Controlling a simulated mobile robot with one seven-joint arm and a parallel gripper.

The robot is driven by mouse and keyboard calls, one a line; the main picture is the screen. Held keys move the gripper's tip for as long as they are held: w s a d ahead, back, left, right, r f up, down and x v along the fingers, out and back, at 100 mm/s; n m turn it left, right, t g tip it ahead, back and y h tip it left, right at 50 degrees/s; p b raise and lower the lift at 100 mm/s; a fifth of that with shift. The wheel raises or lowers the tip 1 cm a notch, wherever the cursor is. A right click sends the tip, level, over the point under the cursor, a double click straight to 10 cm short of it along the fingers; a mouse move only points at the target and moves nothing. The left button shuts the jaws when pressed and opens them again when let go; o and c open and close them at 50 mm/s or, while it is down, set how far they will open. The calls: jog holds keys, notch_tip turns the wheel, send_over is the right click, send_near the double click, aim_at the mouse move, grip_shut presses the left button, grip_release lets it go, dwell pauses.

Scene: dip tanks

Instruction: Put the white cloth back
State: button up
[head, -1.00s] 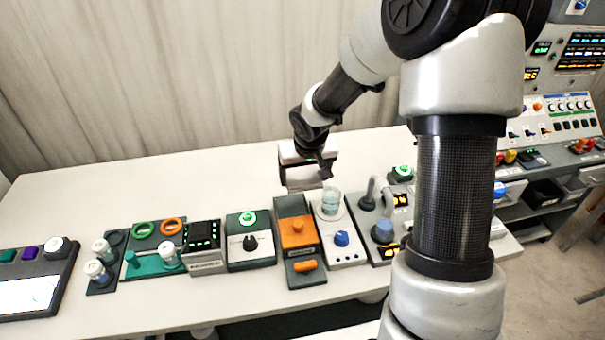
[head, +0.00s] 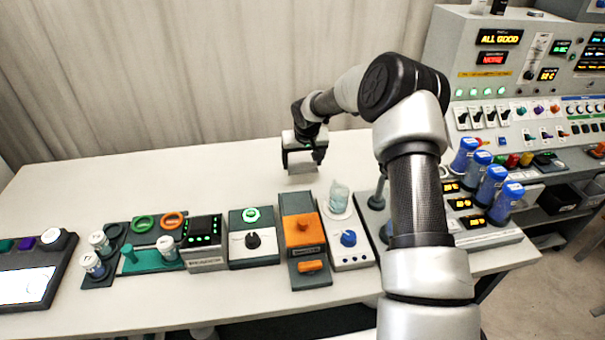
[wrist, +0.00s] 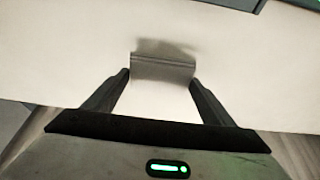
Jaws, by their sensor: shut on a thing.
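My gripper (head: 303,160) is over the back part of the white table (head: 235,170), behind the row of devices. Its jaws are shut on the white cloth (head: 301,168), which shows pale below and between the fingers. In the wrist view, the cloth (wrist: 163,68) spans the gap between the two dark fingertips of my gripper (wrist: 160,77), with its folded edge and a dark shadow band showing. Whether the cloth touches the table is hard to tell.
A glass beaker (head: 339,197) stands on a device with a blue knob (head: 348,238), right of an orange-topped unit (head: 299,229). Blue-capped bottles (head: 490,186) and a control panel (head: 485,65) are at right. The table's back left is clear.

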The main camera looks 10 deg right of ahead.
aim_at(303, 172)
jog(key=shift+f, duration=2.3)
jog(key=shift+f, duration=0.2)
jog(key=o, duration=1)
jog(key=shift+r, duration=0.15)
